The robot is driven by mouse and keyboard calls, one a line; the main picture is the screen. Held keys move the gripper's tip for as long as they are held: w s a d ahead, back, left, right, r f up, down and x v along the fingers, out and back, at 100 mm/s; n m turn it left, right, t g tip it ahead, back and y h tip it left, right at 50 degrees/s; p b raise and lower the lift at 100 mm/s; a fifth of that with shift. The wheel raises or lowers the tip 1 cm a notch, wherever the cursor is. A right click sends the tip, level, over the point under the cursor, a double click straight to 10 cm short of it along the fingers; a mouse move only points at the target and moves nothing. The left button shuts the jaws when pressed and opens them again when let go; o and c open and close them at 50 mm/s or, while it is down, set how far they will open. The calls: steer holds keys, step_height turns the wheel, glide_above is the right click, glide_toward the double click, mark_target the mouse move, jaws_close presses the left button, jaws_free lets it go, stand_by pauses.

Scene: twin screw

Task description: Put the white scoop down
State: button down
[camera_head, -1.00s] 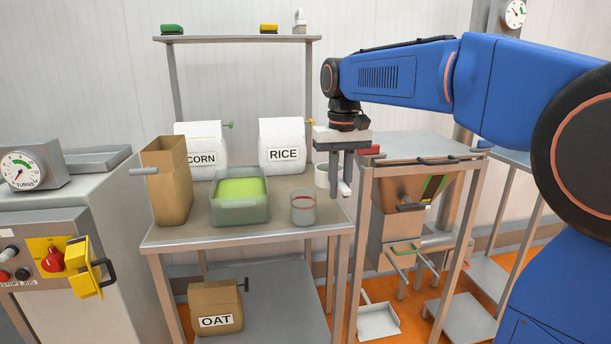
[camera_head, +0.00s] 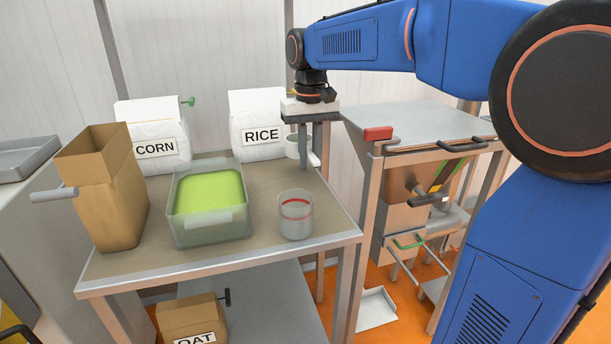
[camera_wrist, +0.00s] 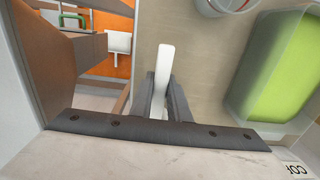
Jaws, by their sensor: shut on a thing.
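The white scoop (camera_head: 291,146) shows only partly in the head view, as a white cup behind my gripper at the table's back right. Its white handle (camera_wrist: 162,78) stands between the two dark fingers in the wrist view. My gripper (camera_head: 308,158) points down and is shut on the handle; its fingers also show in the wrist view (camera_wrist: 163,102). The scoop's bowl is hidden in the wrist view. I cannot tell whether the scoop touches the tabletop (camera_head: 262,262).
A clear cup with a red ring (camera_head: 296,216) and a tub of green grain (camera_head: 212,226) stand on the table. A brown bag (camera_head: 118,205), the CORN bag (camera_head: 152,133) and the RICE bag (camera_head: 257,112) stand around them.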

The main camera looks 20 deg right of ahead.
mark_target(309, 191)
steer(key=shift+f, duration=3.1)
steer(key=c, duration=1.7)
jaws_free()
steer(key=shift+f, duration=0.15)
step_height(309, 191, up, 12)
steer(key=shift+r, duration=0.15)
steer(key=shift+s, duration=0.15)
